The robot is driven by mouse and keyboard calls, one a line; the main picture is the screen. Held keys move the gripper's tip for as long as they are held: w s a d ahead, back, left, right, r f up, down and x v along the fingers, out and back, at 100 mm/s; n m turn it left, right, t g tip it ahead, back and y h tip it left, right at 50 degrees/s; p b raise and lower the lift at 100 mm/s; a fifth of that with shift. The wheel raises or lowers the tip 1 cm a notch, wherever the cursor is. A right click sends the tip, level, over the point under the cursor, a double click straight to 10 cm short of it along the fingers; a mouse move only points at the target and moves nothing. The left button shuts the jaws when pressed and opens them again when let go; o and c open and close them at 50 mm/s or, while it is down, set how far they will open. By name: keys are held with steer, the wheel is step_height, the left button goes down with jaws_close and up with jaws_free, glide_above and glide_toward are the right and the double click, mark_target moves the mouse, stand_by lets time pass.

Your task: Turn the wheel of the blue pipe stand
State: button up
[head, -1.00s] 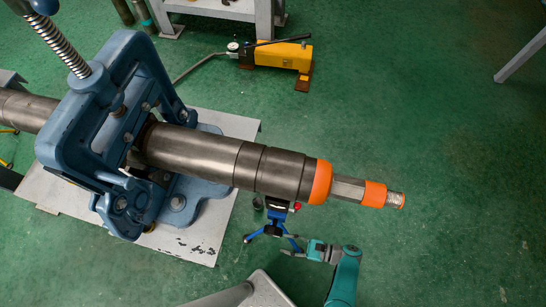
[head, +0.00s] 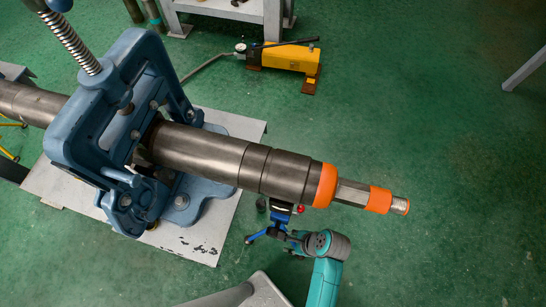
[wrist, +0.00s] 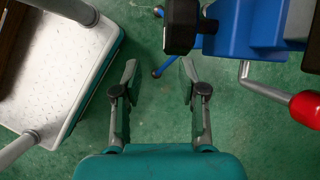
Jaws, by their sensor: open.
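The small blue pipe stand (head: 266,231) stands under the orange-collared end of the pipe in the head view, partly hidden by my arm. In the wrist view its blue body (wrist: 238,32) fills the upper right. A dark knob-like part (wrist: 182,25) sits at its left side, and a metal crank with a red handle (wrist: 306,108) is at the right. I cannot tell for sure which part is the wheel. My gripper (wrist: 159,72) is open and empty, its fingertips just below the dark part and apart from it. In the head view my wrist hides the fingers.
A heavy pipe (head: 205,152) is clamped in a large blue vise (head: 62,128) and extends above the stand. A white-topped support (wrist: 62,55) is close on the left in the wrist view. A yellow pump (head: 287,60) lies farther back. The floor at right is clear.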

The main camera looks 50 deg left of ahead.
mark_target(273, 233)
steer(key=shift+m+h, duration=0.3)
steer(key=shift+m, duration=0.3)
steer(key=a+r, duration=0.2)
steer(key=r, duration=0.1)
steer(key=a+r, duration=0.1)
steer(key=r, duration=0.1)
steer(key=shift+w+a+r, duration=0.15)
steer(key=shift+a+r, duration=0.05)
steer(key=shift+r, duration=0.05)
steer(key=x, duration=1)
steer(key=shift+f, duration=0.3)
steer(key=shift+c, duration=0.3)
jaws_close()
